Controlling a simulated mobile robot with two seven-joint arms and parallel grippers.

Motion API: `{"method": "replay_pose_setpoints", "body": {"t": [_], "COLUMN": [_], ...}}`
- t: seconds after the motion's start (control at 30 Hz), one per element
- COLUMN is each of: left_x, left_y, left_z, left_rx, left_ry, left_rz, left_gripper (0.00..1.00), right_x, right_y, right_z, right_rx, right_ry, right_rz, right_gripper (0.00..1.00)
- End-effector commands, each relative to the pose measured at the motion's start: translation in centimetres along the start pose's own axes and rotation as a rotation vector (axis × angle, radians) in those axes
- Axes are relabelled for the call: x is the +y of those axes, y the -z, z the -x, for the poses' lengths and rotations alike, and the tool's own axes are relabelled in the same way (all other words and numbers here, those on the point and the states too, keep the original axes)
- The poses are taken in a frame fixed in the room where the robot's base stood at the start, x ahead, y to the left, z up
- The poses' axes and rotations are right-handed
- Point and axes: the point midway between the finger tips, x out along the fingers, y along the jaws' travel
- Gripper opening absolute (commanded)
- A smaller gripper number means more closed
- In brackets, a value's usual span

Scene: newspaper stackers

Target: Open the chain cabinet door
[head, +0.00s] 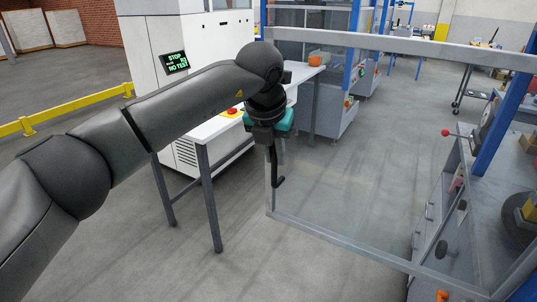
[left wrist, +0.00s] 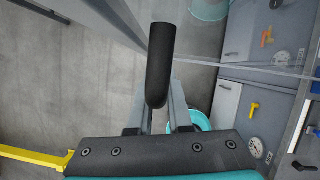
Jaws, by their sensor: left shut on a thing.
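The cabinet door is a large clear panel in a grey frame (head: 375,40), in the middle and right of the head view. It stands swung out from the blue-posted cabinet (head: 503,125) at the right, with floor visible through it. Its black handle (head: 276,172) hangs at the left upright. My left gripper (head: 270,143) is shut on this handle. In the left wrist view, the black handle (left wrist: 160,60) sticks up between the two fingers of my left gripper (left wrist: 164,115). My right gripper is not in view.
A white machine with a green-text display (head: 175,61) and a white table (head: 212,131) on grey legs stand behind my left arm. A yellow rail (head: 65,110) runs at the left. Grey floor (head: 330,265) is clear in front. A red-knobbed lever (head: 447,133) shows at right.

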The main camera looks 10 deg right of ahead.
Motion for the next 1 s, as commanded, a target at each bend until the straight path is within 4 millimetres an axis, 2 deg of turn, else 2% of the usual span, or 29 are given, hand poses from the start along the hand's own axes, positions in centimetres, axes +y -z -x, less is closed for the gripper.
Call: {"method": "replay_pose_setpoints", "body": {"t": [0.43,0.47,0.7,1.0], "left_x": [-0.12,-0.12,-0.12,-0.11], "left_y": [-0.24,-0.23,-0.12,-0.1], "left_z": [0.22,0.22,0.1,0.31], "left_rx": [-0.007,-0.007,-0.003,-0.002], "left_ry": [0.0,0.0,0.0,0.0], "left_rz": [0.0,0.0,0.0,0.0], "left_gripper": [0.0,0.21,0.47,0.47], "right_x": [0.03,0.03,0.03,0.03], "right_y": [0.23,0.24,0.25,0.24], "right_z": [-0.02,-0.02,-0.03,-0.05], "right_rx": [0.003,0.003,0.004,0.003], "right_ry": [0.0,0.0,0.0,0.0], "right_rz": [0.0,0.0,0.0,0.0], "right_gripper": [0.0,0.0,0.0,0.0]}}
